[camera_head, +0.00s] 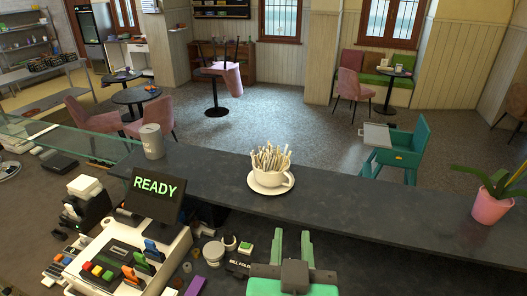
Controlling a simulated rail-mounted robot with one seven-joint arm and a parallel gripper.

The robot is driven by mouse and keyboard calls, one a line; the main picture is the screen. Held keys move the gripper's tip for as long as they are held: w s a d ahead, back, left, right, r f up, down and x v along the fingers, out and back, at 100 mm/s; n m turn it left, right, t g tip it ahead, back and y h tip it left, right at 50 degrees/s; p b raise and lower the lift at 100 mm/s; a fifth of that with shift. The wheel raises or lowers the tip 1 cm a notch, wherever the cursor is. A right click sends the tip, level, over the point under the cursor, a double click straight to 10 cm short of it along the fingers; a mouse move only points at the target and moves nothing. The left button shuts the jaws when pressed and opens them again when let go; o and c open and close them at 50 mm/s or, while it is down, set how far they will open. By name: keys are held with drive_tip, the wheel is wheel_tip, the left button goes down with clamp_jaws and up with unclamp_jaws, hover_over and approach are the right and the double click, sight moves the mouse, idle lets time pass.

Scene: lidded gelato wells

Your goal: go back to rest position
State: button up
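My gripper (292,247) is at the bottom edge, right of centre, pointing away toward the raised dark counter. Its two green fingers stand apart with a clear gap and nothing shows between them. A dark block sits behind the fingers, over a green body cut off by the lower edge. No lidded gelato wells show in this view.
A dark ledge (350,200) crosses in front, bearing a white cup of sticks (271,180), a grey canister (152,141) and a potted plant (491,205). A register with a READY screen (155,190) stands left. Small items lie left of my gripper.

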drive_tip(key=s+a+r+t, duration=0.1)
drive_tip(key=s+r+t, duration=0.1)
drive_tip(key=r, duration=0.5)
drive_tip(key=s+a+r+n+t+y, duration=0.1)
drive_tip(key=s+a+r+t, duration=0.1)
drive_tip(key=r, duration=0.6)
drive_tip(key=s+a+r+t+y, duration=0.1)
drive_tip(key=s+r+t, duration=0.2)
drive_tip(key=s+r, duration=0.2)
wheel_tip(320, 180, up, 2)
drive_tip(key=shift+s+a+r+n+t+p, duration=0.2)
drive_tip(key=shift+s+a+n+t+p, duration=0.1)
drive_tip(key=shift+s+a+t, duration=0.1)
